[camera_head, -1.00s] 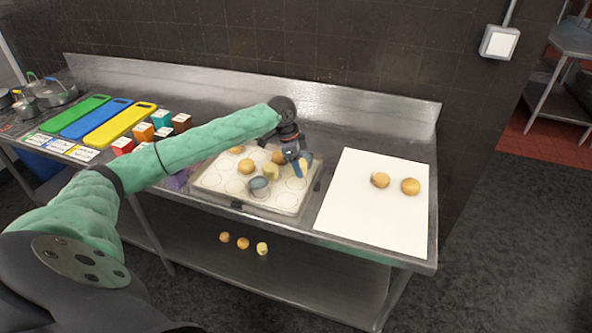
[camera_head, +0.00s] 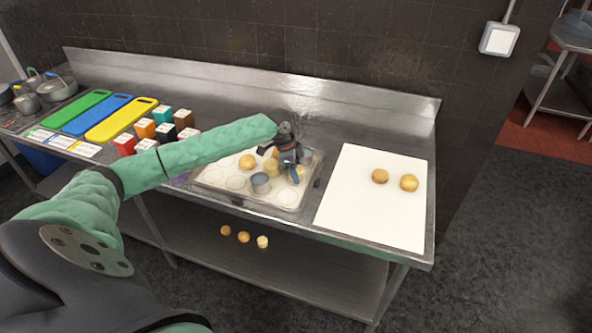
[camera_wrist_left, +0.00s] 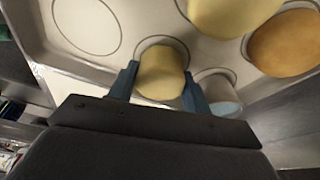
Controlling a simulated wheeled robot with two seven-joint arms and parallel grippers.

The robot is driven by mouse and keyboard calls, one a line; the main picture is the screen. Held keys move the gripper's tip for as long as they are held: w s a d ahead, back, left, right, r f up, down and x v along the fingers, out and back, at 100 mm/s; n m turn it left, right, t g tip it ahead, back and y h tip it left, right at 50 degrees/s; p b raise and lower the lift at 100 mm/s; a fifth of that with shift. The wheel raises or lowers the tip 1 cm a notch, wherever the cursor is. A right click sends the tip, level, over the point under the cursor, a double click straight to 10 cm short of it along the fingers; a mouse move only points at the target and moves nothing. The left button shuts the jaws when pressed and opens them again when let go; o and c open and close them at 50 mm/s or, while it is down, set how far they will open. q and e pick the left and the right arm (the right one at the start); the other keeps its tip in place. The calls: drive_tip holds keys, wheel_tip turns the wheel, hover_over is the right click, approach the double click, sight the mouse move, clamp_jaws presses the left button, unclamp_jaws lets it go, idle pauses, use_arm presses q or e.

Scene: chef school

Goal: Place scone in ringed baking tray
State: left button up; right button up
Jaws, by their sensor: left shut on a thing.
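The ringed baking tray (camera_head: 213,173) lies on the steel table, its surface marked with circles; it also fills much of the left wrist view (camera_wrist_left: 86,24). My left gripper (camera_head: 296,173) is over the tray's right part, pointing down. In the left wrist view its blue fingers (camera_wrist_left: 160,82) are shut on a pale scone (camera_wrist_left: 160,70), which appears over a ring, at or very near the tray surface; contact is unclear. Other scones sit on the tray: a golden one (camera_head: 247,161) and a pale one (camera_head: 271,169). My right gripper is out of view.
A metal cup (camera_head: 260,183) stands at the tray's front and another (camera_head: 306,157) beside my gripper. A white board (camera_head: 370,220) to the right holds two scones (camera_head: 380,176) (camera_head: 409,183). Several small boxes (camera_head: 164,132) and coloured cutting boards (camera_head: 120,119) lie left.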

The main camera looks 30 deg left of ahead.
use_arm(q)
drive_tip(key=o, duration=0.9)
drive_tip(key=shift+f, duration=0.1)
drive_tip(key=shift+o, duration=0.3)
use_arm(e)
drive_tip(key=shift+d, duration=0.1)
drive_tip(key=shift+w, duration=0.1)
use_arm(q)
drive_tip(key=shift+r, duration=0.3)
drive_tip(key=b+v, duration=0.3)
drive_tip(key=v, duration=0.8)
drive_tip(key=shift+r+b, duration=0.35)
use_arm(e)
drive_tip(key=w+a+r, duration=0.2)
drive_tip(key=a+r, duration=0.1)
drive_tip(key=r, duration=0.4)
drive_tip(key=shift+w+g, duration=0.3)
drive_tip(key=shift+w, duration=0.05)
use_arm(q)
drive_tip(key=shift+s+a, duration=0.1)
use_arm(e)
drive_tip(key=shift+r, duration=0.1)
